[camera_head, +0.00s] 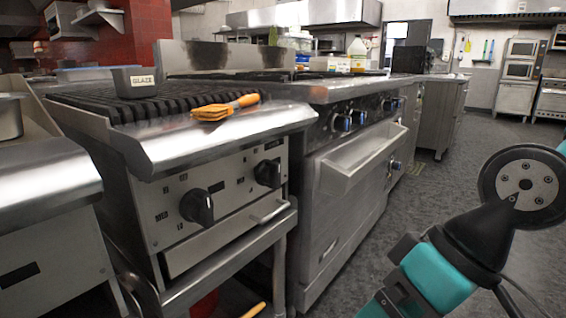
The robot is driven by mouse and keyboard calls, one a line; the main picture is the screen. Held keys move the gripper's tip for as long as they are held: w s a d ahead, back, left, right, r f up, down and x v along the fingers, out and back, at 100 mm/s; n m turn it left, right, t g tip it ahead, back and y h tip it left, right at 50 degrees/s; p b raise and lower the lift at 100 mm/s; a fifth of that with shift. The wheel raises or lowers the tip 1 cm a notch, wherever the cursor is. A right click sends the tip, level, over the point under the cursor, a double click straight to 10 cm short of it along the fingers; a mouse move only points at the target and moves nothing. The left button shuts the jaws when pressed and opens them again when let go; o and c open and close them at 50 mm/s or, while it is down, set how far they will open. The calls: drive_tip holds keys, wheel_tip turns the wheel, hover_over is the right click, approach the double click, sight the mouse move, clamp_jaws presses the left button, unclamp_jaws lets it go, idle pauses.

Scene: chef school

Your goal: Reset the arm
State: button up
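Part of my arm shows at the lower right, with a teal link (438,280) and a round grey and black joint (525,183). It is over the floor, apart from the stoves. The end of my arm is outside the picture, so my gripper is not seen.
A range with blue-ringed knobs (352,200) stands right of the grill. Bottles and boxes (335,63) are on the counter behind. Steel ovens (521,78) stand at the far right. The grey floor (420,200) between is clear.

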drive_tip(key=s+d+r+h+p, duration=0.2)
drive_tip(key=s+d, duration=0.1)
wheel_tip(320, 180, up, 36)
drive_tip(key=p, duration=3.6)
drive_tip(key=shift+w+r, duration=0.15)
drive_tip(key=shift+r, duration=0.05)
